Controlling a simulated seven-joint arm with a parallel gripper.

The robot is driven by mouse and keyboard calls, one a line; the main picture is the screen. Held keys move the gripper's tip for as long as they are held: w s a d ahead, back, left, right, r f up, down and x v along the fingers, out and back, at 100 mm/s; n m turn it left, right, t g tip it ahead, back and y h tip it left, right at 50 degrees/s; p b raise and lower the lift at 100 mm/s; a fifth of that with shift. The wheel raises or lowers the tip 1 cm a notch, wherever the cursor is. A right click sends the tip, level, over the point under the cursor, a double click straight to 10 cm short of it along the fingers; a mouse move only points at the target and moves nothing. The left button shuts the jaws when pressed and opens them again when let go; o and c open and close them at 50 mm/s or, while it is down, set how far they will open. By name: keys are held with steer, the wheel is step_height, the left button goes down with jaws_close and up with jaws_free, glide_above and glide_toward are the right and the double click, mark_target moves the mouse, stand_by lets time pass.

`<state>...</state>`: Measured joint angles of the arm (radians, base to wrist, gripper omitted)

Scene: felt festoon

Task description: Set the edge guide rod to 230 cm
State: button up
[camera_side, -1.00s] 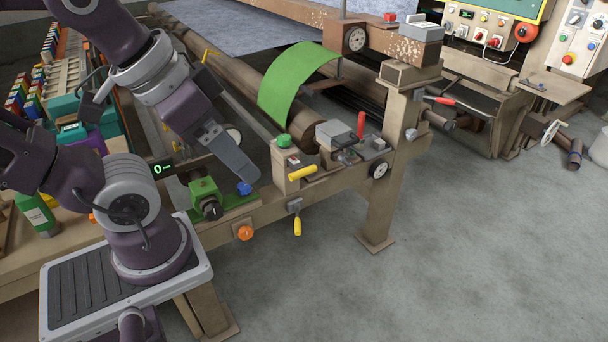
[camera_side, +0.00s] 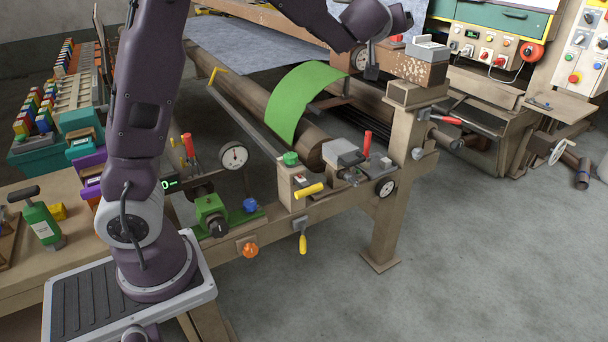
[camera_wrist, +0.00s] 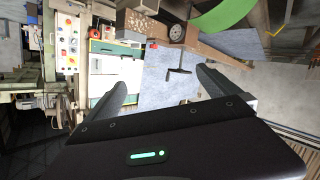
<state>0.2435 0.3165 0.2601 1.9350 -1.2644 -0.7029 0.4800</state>
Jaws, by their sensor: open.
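A long thin grey rod (camera_side: 245,115) with a yellow tip (camera_side: 215,74) runs beside the brown roller at the front frame; it looks like the edge guide rod, but I cannot read any scale or setting on it. A green-topped block (camera_side: 291,175) with a yellow handle (camera_side: 308,191) stands at its near end. My gripper (camera_side: 371,72) is high up by the beam's dial, well away from the rod. In the wrist view my gripper (camera_wrist: 160,90) is open, with nothing held. A dark T-shaped handle (camera_wrist: 180,72) shows beyond and between the fingers.
A green sheet (camera_side: 303,98) drapes over the brown roller (camera_side: 258,88). The beam's dial (camera_side: 360,58) is close to my gripper. Another dial (camera_side: 233,156), a green fitting (camera_side: 211,212), a blue knob (camera_side: 250,204) and an orange knob (camera_side: 250,250) are at the front.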

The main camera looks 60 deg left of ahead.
mark_target(308, 187)
steer(key=s+a+f+n+g+y, duration=0.5)
steer(key=s+a+f+g+y, duration=0.25)
steer(key=g, duration=0.25)
step_height(308, 187, down, 38)
steer(key=s+g, duration=0.1)
steer(key=s, duration=0.1)
steer(key=shift+y, duration=0.25)
steer(key=a, duration=0.6)
steer(key=shift+w+a+f, duration=0.15)
steer(key=shift+a+f, duration=0.05)
steer(key=shift+f, duration=0.1)
steer(key=shift+a, duration=0.3)
steer(key=shift+c, duration=0.4)
